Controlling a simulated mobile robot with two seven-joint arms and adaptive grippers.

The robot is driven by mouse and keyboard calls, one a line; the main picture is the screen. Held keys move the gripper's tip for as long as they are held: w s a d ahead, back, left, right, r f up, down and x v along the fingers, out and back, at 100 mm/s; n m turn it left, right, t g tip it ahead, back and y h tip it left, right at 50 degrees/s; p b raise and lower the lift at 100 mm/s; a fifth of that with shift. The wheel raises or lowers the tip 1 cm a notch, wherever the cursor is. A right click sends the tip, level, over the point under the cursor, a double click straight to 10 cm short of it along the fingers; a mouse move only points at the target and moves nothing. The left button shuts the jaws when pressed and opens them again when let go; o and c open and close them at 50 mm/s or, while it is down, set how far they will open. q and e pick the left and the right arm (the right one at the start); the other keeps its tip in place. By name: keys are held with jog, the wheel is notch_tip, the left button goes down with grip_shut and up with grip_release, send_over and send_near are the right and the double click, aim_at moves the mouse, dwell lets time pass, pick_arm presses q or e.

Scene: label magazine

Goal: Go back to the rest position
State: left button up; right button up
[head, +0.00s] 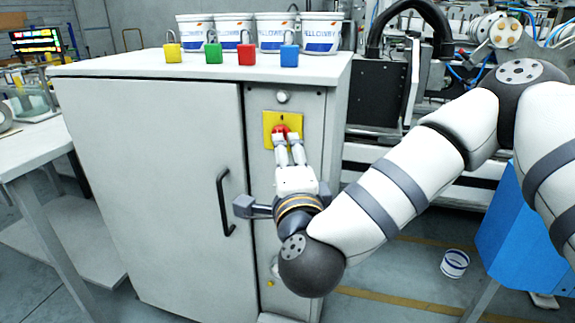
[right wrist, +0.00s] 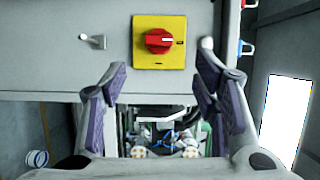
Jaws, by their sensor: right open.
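My right gripper (head: 289,143) is in front of the narrow right panel of the grey cabinet. Its fingers are spread and hold nothing in the right wrist view (right wrist: 162,76). The red rotary knob (head: 280,131) sits on a yellow square plate (head: 269,143) just beyond the fingertips, partly covered by them in the head view. In the right wrist view the whole knob (right wrist: 158,41) shows between and beyond the fingertips, its white mark pointing right. No finger visibly grips it. My left gripper is not in view.
The cabinet (head: 150,180) has a closed door with a black handle (head: 226,202) left of my wrist. Yellow, green, red and blue padlocks (head: 245,55) and several white tubs (head: 320,35) stand on top. A blue box (head: 515,225) stands at right; a small white tub (head: 454,263) is on the floor.

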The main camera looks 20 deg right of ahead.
jog(key=shift+s+a, duration=0.25)
jog(key=shift+s, duration=0.75)
jog(key=s+a+f+n+g+y, duration=0.1)
jog(key=s+f+n+g+y, duration=0.25)
jog(key=f, duration=0.65)
jog(key=s+a+f+n+g, duration=0.1)
jog(key=s+f+n+g, duration=0.2)
jog(key=s+f+n, duration=0.5)
jog(key=s+a+f+n+g+y, duration=0.15)
jog(key=s+f+g, duration=0.25)
jog(key=f, duration=0.7)
jog(key=s+d+f+n+g, duration=0.2)
jog(key=s+d, duration=0.1)
jog(key=s, duration=0.4)
jog(key=s+d+f+n+g+h, duration=0.1)
jog(key=s+d+f+n+g, duration=0.1)
jog(key=s, duration=0.5)
jog(key=s+d+f+n+g, duration=0.2)
jog(key=s+d+f+g, duration=0.2)
jog(key=s, duration=0.4)
jog(key=shift+d+n+h, duration=0.3)
jog(key=shift+d+n, duration=0.1)
jog(key=shift+d, duration=0.45)
